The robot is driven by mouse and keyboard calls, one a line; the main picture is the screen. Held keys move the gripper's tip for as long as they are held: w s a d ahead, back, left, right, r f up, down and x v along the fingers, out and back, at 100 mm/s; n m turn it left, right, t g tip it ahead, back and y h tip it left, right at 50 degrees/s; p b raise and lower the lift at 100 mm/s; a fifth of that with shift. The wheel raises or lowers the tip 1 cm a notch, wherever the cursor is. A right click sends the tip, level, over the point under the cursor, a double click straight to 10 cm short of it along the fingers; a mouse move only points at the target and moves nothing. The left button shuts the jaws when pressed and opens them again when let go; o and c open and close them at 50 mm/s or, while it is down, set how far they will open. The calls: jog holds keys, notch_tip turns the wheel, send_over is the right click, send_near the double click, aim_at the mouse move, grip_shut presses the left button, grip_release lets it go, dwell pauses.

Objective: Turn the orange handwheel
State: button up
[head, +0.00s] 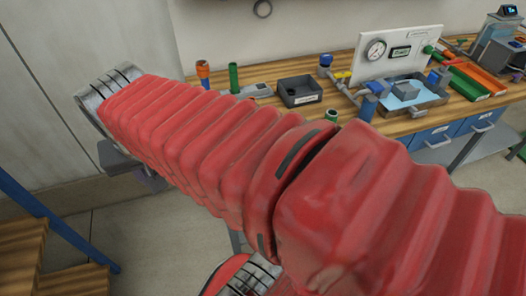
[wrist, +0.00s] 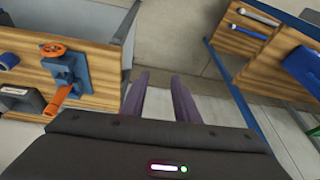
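The orange handwheel (wrist: 53,47) shows in the wrist view at the upper left, on top of a blue-grey valve body (wrist: 68,70) on a wooden bench top. I cannot make it out in the head view, where my red arm covers part of the bench. My gripper (wrist: 160,76) has two dark purple fingers, apart and with nothing between them. They point over the floor beyond the bench's edge, to the right of the handwheel and clear of it. In the head view, my gripper is mostly hidden behind the arm at the left.
An orange part (wrist: 57,100) lies below the valve, beside a dark labelled box (wrist: 22,101). Another wooden surface (wrist: 262,45) with tools stands at the right, with bare floor between. The head view shows a dark bin (head: 299,91) and a gauge panel (head: 398,52) on the long bench.

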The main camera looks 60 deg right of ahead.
jog(key=s+d+m+g, duration=0.3)
jog(key=s+d+m, duration=0.1)
jog(key=d+m, duration=0.5)
jog(key=s+d+f+m+g+h, duration=0.1)
jog(key=s+d+m+g, duration=0.2)
jog(key=d+m, duration=0.7)
jog(key=s+d, duration=0.1)
jog(key=d, duration=0.3)
jog(key=shift+g, duration=0.3)
jog(key=x, duration=1.3)
jog(key=shift+d+f, duration=0.25)
jog(key=shift+f, duration=0.1)
jog(key=shift+c, duration=0.3)
grip_shut()
